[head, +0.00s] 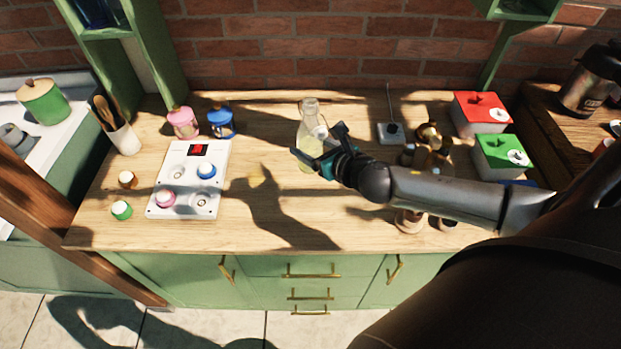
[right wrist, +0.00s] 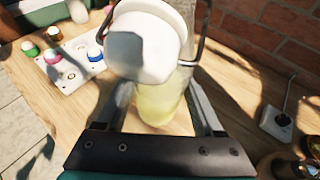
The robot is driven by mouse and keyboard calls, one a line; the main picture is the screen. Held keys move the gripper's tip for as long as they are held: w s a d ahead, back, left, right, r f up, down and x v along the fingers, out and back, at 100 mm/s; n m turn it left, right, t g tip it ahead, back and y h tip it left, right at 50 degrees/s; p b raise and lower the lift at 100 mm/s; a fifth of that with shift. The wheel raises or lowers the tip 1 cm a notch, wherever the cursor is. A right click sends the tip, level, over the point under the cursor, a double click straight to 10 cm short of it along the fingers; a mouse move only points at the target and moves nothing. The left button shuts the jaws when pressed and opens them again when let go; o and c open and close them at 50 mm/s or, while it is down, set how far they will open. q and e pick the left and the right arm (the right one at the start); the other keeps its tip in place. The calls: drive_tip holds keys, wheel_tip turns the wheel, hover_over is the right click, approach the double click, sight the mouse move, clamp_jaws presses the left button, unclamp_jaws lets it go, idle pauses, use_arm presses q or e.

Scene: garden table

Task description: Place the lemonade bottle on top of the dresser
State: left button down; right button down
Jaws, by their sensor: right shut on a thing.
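The lemonade bottle (head: 310,114) is clear glass with pale yellow liquid and stands upright over the back middle of the dresser top (head: 265,110). My right gripper (head: 319,153) is shut on the bottle, with a finger on either side of it. In the right wrist view the bottle's white stopper and wire clasp are close to the camera, and the yellow lemonade (right wrist: 160,103) shows between the fingers. I cannot tell whether the bottle's base touches the wood. My left gripper is not in view.
A white panel with knobs (head: 184,152), a pink jar (head: 183,122) and a blue jar (head: 221,122) stand left. A socket box (head: 390,133), copper-coloured pots (head: 432,155), a red box (head: 481,112) and a green box (head: 499,153) are right. The front middle is clear.

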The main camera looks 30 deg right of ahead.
drive_tip(key=shift+f+b, duration=2.25)
drive_tip(key=shift+f, duration=3.8)
drive_tip(key=shift+f, duration=0.1)
unclamp_jaws()
drive_tip(key=shift+f, duration=0.15)
drive_tip(key=shift+s+r, duration=0.25)
drive_tip(key=p+v, duration=0.1)
drive_tip(key=v, duration=1)
drive_tip(key=shift+s+r, duration=0.1)
drive_tip(key=shift+s, duration=0.15)
